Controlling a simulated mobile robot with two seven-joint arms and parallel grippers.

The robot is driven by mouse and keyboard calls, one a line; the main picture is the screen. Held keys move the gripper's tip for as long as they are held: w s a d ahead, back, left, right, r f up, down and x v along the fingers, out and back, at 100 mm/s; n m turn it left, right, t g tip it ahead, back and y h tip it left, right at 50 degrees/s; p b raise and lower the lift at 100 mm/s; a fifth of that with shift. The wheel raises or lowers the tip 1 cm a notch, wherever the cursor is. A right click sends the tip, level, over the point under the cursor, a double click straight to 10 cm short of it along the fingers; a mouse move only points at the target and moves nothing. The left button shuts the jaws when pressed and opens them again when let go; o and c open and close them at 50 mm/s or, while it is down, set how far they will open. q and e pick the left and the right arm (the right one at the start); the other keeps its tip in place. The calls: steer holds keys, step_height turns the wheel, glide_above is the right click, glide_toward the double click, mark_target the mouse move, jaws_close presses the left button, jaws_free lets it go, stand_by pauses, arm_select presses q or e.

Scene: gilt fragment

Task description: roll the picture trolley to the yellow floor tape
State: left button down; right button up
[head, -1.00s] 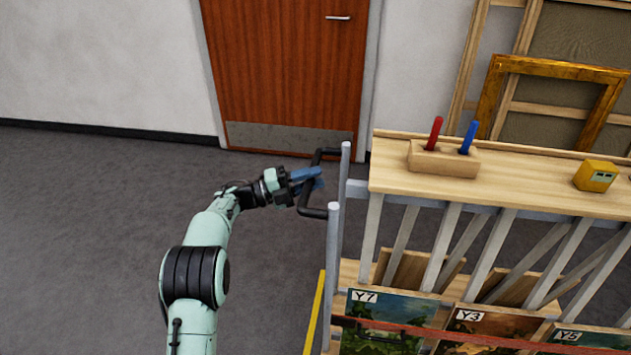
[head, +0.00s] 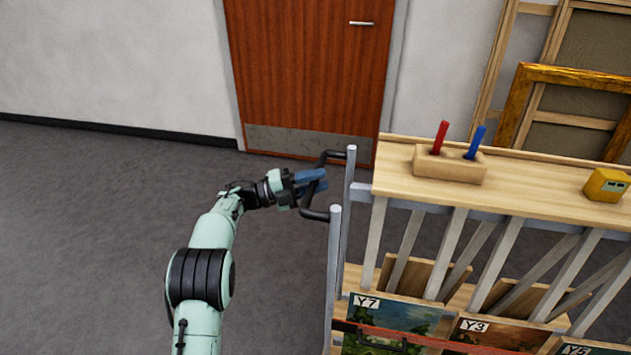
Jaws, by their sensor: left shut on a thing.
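The picture trolley (head: 540,185) fills the right side of the head view. It has a pale wooden top, grey metal posts and slanted slats, with pictures labelled Y7 (head: 400,316), Y3 (head: 487,338) and Y5 standing low inside. A black handle (head: 333,155) sticks out from its left end. My left gripper (head: 311,182) is shut on this handle, its blue fingers around the upright part. My right gripper is out of view. No yellow floor tape shows now.
On the trolley top are a wooden block (head: 449,166) with a red and a blue stick, and a yellow box (head: 606,185). A brown door (head: 305,75) is behind. Frames (head: 565,75) lean at the back right. Grey floor (head: 90,230) is clear at left.

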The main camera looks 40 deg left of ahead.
arm_select(q)
steer(key=c, duration=1)
jaws_free()
steer(key=p+v, duration=0.1)
steer(key=v, duration=1.2)
steer(key=shift+s+a, duration=0.1)
steer(key=shift+s, duration=0.05)
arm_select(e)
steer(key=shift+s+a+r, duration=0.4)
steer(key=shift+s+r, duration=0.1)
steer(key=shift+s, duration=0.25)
